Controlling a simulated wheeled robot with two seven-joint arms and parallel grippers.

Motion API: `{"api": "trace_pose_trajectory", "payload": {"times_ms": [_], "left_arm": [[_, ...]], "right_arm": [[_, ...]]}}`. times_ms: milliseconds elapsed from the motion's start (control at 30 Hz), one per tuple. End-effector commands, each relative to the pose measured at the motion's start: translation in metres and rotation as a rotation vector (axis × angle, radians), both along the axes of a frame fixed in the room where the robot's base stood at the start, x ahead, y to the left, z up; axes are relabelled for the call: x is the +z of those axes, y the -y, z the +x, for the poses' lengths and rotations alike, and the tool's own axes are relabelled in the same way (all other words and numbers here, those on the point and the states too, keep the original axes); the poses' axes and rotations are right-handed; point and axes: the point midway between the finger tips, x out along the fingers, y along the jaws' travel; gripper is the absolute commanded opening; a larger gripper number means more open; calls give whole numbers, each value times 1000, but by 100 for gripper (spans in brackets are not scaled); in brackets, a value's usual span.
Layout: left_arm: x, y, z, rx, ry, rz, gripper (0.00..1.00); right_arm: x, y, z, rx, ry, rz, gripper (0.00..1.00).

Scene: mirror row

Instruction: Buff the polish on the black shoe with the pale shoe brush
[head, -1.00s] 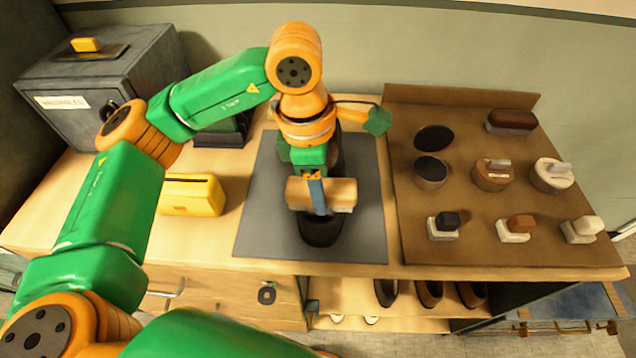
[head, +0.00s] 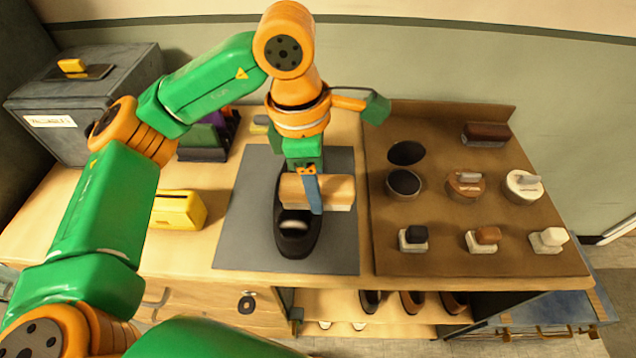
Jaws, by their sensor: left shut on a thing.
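The black shoe (head: 296,240) lies on a grey mat on the bench, its near end toward me with a pale shiny spot. My left gripper (head: 312,190) is shut on the pale shoe brush (head: 336,191), a light wooden block. The brush is held crosswise over the shoe. I cannot tell whether its bristles touch the shoe. The brush and gripper hide the middle of the shoe. My right gripper is not in view.
The grey mat (head: 340,250) has bare room on the right. A brown board (head: 440,225) holds tins, daubers and a dark brush (head: 486,132). A yellow box (head: 178,210) and grey cabinet (head: 80,110) stand left.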

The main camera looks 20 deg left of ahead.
Motion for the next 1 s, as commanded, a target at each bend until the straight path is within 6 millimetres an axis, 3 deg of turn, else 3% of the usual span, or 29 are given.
{"api": "trace_pose_trajectory", "payload": {"times_ms": [300,1000], "left_arm": [[28,-1,-1,-1,1,-1,0],[27,-1,-2,-1,1,-1,0]], "right_arm": [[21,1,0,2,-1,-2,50],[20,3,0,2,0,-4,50]]}}
